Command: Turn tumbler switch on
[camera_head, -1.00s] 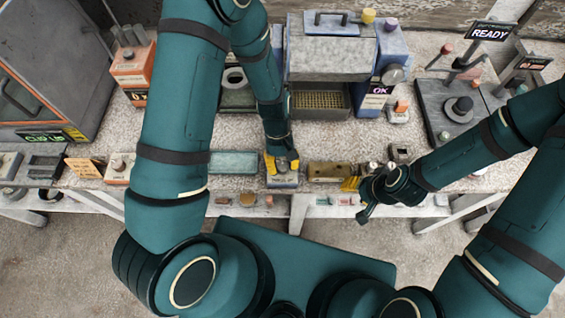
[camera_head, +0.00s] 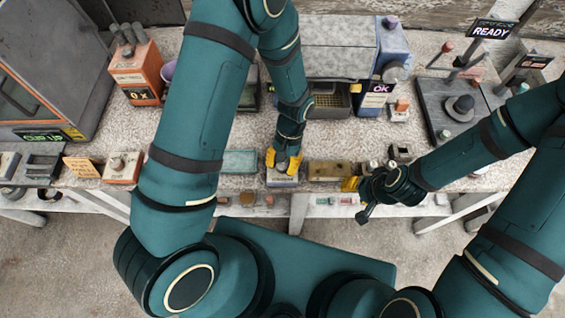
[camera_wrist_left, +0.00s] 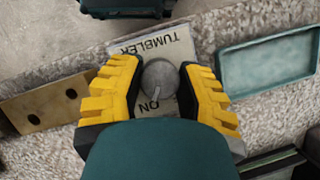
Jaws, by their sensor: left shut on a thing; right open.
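The tumbler switch is a round grey knob (camera_wrist_left: 160,78) on a pale plate (camera_wrist_left: 180,45) lettered TUMBLER and ON. In the left wrist view a light mark on the knob lies on the side toward the word ON. The plate also shows in the head view (camera_head: 282,181) at the front of the bench. My left gripper (camera_head: 284,161) has its yellow fingers on both sides of the knob, shut on it; they also show in the left wrist view (camera_wrist_left: 160,88). My right gripper (camera_head: 357,198) is open and empty near the bench's front edge.
A teal tray (camera_head: 239,162) lies left of the switch and a brown block with holes (camera_head: 329,171) lies right of it. An orange box (camera_head: 136,75), a grey-blue machine (camera_head: 337,65) and a dark base with a knob (camera_head: 457,112) stand farther back.

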